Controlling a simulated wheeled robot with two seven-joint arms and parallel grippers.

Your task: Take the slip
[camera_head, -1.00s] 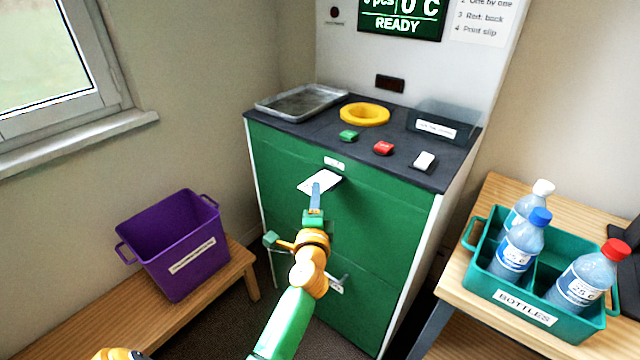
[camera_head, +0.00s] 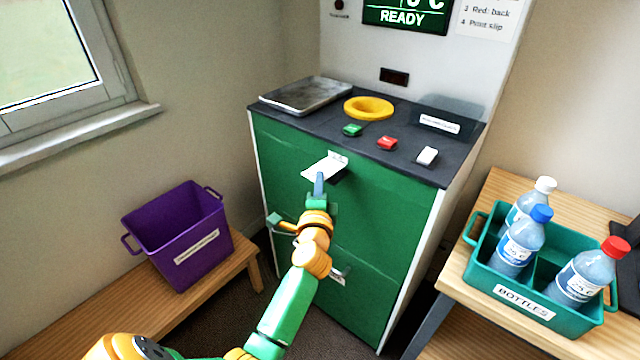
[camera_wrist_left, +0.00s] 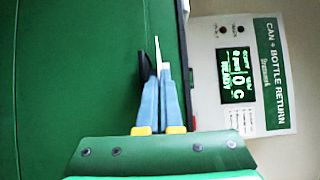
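The white slip (camera_head: 322,167) sticks out of the slot at the upper front of the green machine (camera_head: 385,215). It looks tilted in the head view. My left gripper (camera_head: 319,182) is at the slip's near edge. In the left wrist view, the slip (camera_wrist_left: 157,52) shows edge-on as a thin white strip. The two blue-grey fingers of my left gripper (camera_wrist_left: 159,92) are close together with the strip between them, and look shut on it. The slip's inner end is hidden in the slot. My right gripper is not in view.
A purple bin (camera_head: 180,240) stands on a bench at the left. The machine top holds a metal tray (camera_head: 305,95), a yellow ring (camera_head: 369,108) and green, red and white buttons. A teal bottle crate (camera_head: 484,282) stands on the right table. The screen reads READY.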

